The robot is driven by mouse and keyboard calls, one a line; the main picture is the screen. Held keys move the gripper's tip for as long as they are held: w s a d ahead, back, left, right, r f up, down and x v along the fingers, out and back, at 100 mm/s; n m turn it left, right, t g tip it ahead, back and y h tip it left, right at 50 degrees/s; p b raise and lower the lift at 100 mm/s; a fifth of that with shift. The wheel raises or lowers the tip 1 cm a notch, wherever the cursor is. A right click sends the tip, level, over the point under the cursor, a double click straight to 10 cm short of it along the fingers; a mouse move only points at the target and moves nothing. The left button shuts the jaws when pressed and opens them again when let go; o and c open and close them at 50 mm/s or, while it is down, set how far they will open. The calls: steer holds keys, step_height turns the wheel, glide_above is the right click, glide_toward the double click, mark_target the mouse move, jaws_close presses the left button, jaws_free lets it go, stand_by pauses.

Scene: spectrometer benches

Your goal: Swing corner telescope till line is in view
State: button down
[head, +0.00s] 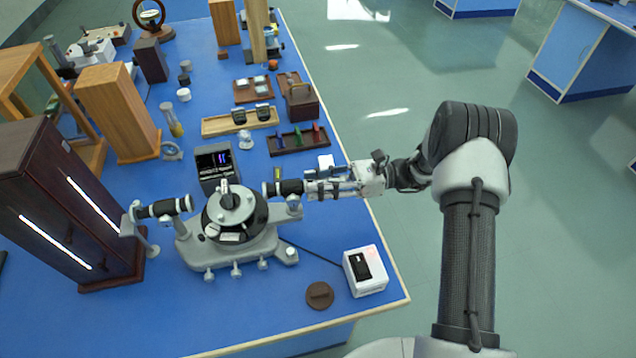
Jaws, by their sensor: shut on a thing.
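In the head view, the spectrometer (225,245) stands on the blue bench, with a round dark table at its middle. Its telescope (284,188) is a short black tube on the right of the round table, pointing right. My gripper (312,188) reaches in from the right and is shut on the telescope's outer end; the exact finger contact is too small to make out. Another black tube (163,207) sits on the left, facing the dark cabinet. A small dark screen (214,166) behind the spectrometer shows bright purple vertical marks.
A tall dark cabinet (45,200) with two glowing slits stands at the left. A white box (365,270) and a brown disc (319,295) lie at the front right. Wooden trays (298,141) with small parts stand behind my gripper. The bench's right edge passes under my arm.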

steer(key=shift+s, duration=0.1)
stand_by(0.3)
steer(key=shift+s+r+m+t+p, duration=0.1)
steer(key=shift+s+m+t+p, duration=0.3)
steer(key=shift+p, duration=0.4)
steer(key=c, duration=1.4)
jaws_free()
steer(key=shift+d, duration=0.1)
steer(key=d, duration=0.4)
steer(key=w+d, duration=0.1)
steer(key=d, duration=0.7)
steer(key=shift+w, duration=0.25)
steer(key=shift+a, duration=0.1)
